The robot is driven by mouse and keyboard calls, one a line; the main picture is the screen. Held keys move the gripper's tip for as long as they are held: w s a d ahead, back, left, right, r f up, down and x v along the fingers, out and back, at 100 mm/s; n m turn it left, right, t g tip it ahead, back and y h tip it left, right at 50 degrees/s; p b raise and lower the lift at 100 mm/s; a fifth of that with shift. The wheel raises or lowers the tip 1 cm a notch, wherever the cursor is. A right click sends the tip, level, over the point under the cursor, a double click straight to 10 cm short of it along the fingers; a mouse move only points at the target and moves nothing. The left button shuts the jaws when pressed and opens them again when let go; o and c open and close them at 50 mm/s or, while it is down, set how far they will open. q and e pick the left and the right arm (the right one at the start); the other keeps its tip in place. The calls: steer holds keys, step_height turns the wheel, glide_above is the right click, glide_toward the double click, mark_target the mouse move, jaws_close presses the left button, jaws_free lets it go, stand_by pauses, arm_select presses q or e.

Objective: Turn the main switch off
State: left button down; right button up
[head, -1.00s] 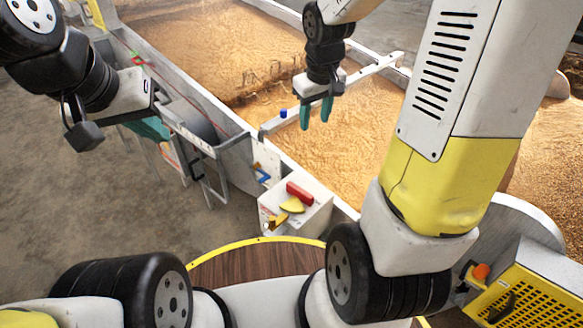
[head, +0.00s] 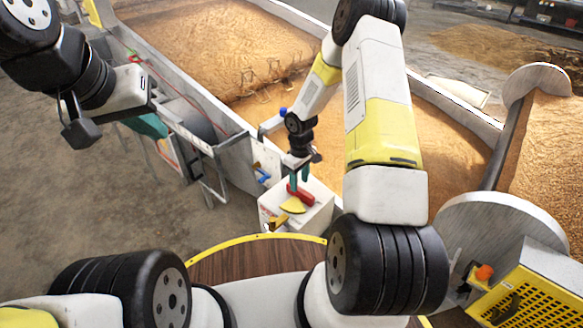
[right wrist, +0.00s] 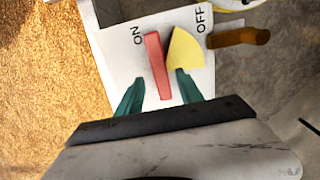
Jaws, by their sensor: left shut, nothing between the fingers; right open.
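The main switch is a red lever (right wrist: 157,65) on a white box that carries the labels ON and OFF. In the right wrist view the lever lies by the ON side, with a yellow wedge (right wrist: 186,52) between it and OFF. The red lever also shows in the head view (head: 301,194). My right gripper (right wrist: 157,88) is open, its green fingers on either side of the lever's near end; I cannot tell whether they touch it. My left gripper (head: 150,128) is at the upper left in the head view, shut and empty, away from the box.
The white switch box (head: 318,214) stands at the corner of the grain bed (head: 235,60). A brown handle (right wrist: 240,37) sticks out beside OFF. A yellow grated box with an orange knob (head: 485,272) is at the lower right.

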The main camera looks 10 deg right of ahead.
mark_target(299, 188)
steer(key=shift+f, duration=1.9)
jaws_close()
